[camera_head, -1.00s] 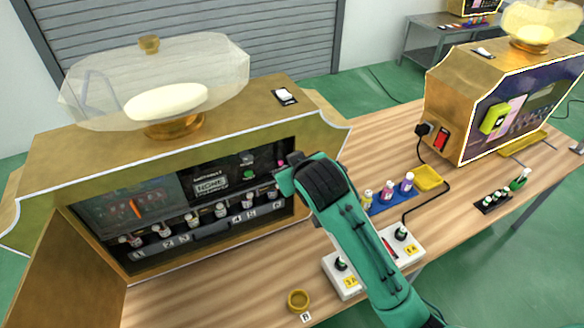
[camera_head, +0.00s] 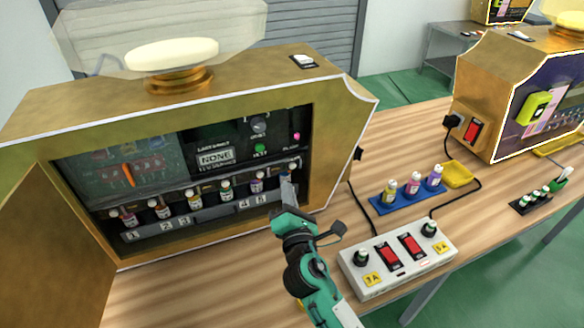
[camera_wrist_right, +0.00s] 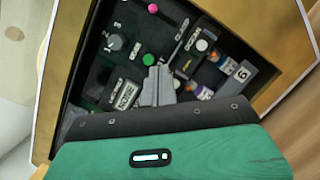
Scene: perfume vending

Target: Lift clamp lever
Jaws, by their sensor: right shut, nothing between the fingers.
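The gold vending machine (camera_head: 230,85) stands open at the left, with a dark panel and a row of small bottles (camera_head: 192,198) in numbered slots. My right gripper (camera_head: 287,186) is shut and empty at the right end of that row, in front of slot 6. In the right wrist view its fingertips (camera_wrist_right: 158,84) point into the open bay. A slim dark lever-like piece (camera_wrist_right: 182,38) lies just beyond them, beside a white-capped bottle (camera_wrist_right: 202,45); I cannot tell if it is the clamp lever or if the fingers touch it. My left gripper is not in view.
A power strip (camera_head: 398,262) with red switches lies to the right of my arm. Behind it are a blue tray (camera_head: 380,208) with bottles and a yellow dish (camera_head: 459,174). A second gold machine (camera_head: 490,85) stands at the far right. The bay's right frame is close to the gripper.

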